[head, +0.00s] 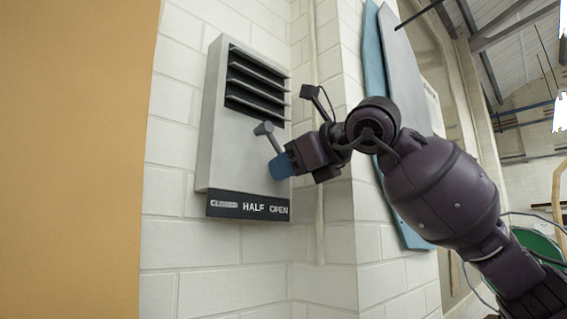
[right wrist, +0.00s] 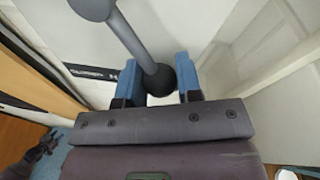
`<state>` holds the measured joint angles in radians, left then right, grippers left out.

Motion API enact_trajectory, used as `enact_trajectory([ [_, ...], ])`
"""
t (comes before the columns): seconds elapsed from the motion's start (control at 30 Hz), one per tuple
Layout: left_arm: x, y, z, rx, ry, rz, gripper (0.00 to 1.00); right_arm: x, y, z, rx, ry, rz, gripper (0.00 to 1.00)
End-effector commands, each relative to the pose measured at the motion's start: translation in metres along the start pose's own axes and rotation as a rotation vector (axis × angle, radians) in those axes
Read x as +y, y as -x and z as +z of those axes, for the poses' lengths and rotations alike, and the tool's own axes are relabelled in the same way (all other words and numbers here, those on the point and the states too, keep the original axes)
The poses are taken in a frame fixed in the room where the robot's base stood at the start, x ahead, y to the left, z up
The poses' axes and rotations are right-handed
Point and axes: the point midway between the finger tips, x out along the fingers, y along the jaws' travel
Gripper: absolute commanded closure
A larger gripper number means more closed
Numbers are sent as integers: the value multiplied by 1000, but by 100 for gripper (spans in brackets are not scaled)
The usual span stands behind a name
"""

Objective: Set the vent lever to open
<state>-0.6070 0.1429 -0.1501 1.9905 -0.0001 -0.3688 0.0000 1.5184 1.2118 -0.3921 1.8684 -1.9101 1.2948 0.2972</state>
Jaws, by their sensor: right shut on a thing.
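The grey vent box (head: 215,150) is mounted on the white brick wall, with dark slats in its upper part. A dark label strip (head: 247,207) along its bottom reads CLOSED, HALF and OPEN from left to right; CLOSED sits in a light box. The grey vent lever (head: 271,138) slants down and right from its round hub towards the OPEN side. My right gripper (head: 281,166) is at its lower end, above the word OPEN. In the right wrist view the lever's dark ball knob (right wrist: 160,79) is between the blue fingers of the shut right gripper (right wrist: 160,85).
A tan panel (head: 75,160) fills the left side. A wall corner with a pale vertical pipe (head: 318,220) is just right of the vent. Blue and grey boards (head: 403,70) stand behind my right arm. The wall below the vent is clear.

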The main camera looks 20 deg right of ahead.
Motion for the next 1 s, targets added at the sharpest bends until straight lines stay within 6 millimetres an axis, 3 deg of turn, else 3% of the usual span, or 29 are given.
enact_trajectory([
  [0.73,0,-1,-9,12,-1,2,57,-7,2,2,8,83,-16,100],
  [0.77,0,-1,-9,12,-1,2,57,-7,2,3,7,83,-17,63],
  [0.9,0,-1,-9,11,-1,2,57,-6,2,2,8,82,-16,42],
  [1.0,0,-1,-9,10,-1,1,57,-6,1,2,8,82,-15,42],
])
